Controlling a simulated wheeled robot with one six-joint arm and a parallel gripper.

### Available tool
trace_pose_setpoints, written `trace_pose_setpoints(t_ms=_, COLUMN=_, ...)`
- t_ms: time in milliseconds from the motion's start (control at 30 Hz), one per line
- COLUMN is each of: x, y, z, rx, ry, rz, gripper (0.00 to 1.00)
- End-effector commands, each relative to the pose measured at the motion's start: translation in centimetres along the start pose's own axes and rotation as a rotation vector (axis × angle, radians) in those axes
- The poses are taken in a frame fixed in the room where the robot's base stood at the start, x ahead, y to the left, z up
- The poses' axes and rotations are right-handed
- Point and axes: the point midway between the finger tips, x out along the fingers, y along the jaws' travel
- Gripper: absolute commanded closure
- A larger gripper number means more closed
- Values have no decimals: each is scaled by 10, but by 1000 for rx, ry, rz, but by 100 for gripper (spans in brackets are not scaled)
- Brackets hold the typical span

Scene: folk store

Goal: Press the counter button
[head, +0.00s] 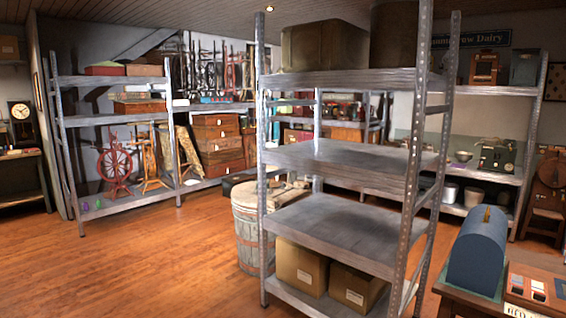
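I cannot make out a counter button for certain. At the lower right a wooden table or counter (456,298) is cut off by the picture edge. On it stands a blue dome-topped case (477,248) with a small yellowish piece on top. Beside it, at the right edge, is a brown wooden box or panel (545,284) with small red, white and blue parts; whether one of them is a button is too small to tell. My gripper is not in view.
A tall grey metal shelf (335,168) stands close in front, with cardboard boxes (301,266) on its lowest level. A wooden barrel (250,225) is behind its left post. More loaded shelves (108,120) line the back. The wooden floor (150,270) at left is open.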

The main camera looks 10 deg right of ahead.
Motion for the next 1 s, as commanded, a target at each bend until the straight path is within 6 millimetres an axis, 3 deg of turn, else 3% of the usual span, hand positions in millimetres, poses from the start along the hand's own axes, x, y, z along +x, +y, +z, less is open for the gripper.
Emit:
trace_pose_setpoints(t_ms=33, x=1, y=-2, z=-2, rx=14, ry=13, rz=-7, gripper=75)
trace_pose_setpoints(t_ms=167, x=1, y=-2, z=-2, rx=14, ry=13, rz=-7, gripper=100)
trace_pose_setpoints(t_ms=1000, x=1, y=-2, z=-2, rx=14, ry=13, rz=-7, gripper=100)
